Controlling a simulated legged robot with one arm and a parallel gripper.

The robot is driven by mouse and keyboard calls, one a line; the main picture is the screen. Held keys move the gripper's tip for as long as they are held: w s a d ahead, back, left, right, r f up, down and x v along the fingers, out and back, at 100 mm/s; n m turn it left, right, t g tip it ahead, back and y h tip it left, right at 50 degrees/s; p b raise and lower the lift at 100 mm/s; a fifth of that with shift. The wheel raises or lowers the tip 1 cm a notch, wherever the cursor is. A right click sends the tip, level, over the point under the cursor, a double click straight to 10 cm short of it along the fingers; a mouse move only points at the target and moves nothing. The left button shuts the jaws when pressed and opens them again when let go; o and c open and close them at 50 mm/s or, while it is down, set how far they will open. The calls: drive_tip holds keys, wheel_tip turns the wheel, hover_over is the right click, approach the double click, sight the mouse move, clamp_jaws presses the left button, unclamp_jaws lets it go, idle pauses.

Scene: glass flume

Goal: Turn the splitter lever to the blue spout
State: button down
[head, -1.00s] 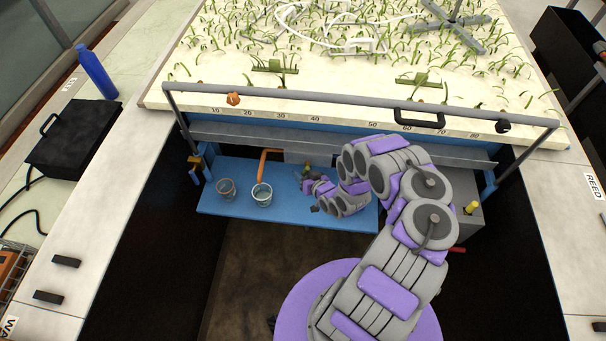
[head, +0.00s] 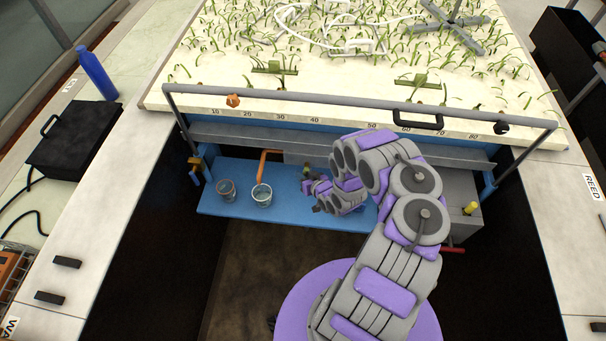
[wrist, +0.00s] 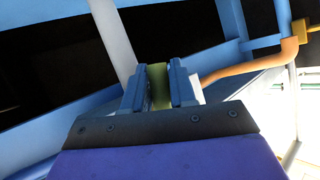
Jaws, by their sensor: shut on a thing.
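My gripper (head: 309,184) is low at the blue shelf, right of the two cups. In the wrist view its two dark fingers (wrist: 160,88) are shut on an olive-green grip, which I take as the splitter lever (wrist: 158,75). A small green part also shows just above the gripper in the head view. An orange spout (head: 263,165) bends down over the right cup; it also shows at the right of the wrist view (wrist: 255,66). I cannot make out a blue spout; my arm hides the shelf's right part.
Two clear cups, left (head: 226,188) and right (head: 262,194), stand on the blue shelf (head: 235,208). A grey rail (head: 340,101) crosses above, before the planted bed (head: 230,95). A grey box with a yellow knob (head: 470,208) is right of my arm.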

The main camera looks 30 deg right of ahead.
drive_tip(key=shift+s+d+n+g+h, duration=0.15)
drive_tip(key=shift+d+n+g+h, duration=0.05)
drive_tip(key=shift+n+g+h, duration=0.45)
drive_tip(key=n+g+h+b, duration=0.1)
drive_tip(key=b, duration=0.1)
drive_tip(key=d+g+h+b, duration=0.1)
drive_tip(key=b, duration=0.2)
drive_tip(key=s+n+g+h+b, duration=0.1)
drive_tip(key=h+b, duration=0.1)
drive_tip(key=shift+d+r+n+g, duration=0.15)
drive_tip(key=shift+d+n+g, duration=0.1)
drive_tip(key=shift+d+n, duration=0.15)
drive_tip(key=shift+s+d+b, duration=0.1)
drive_tip(key=shift+s+b, duration=0.05)
drive_tip(key=shift+b, duration=0.25)
drive_tip(key=c, duration=1)
unclamp_jaws()
drive_tip(key=shift+r, duration=0.1)
drive_tip(key=shift+r+p, duration=0.15)
drive_tip(key=shift+p, duration=0.3)
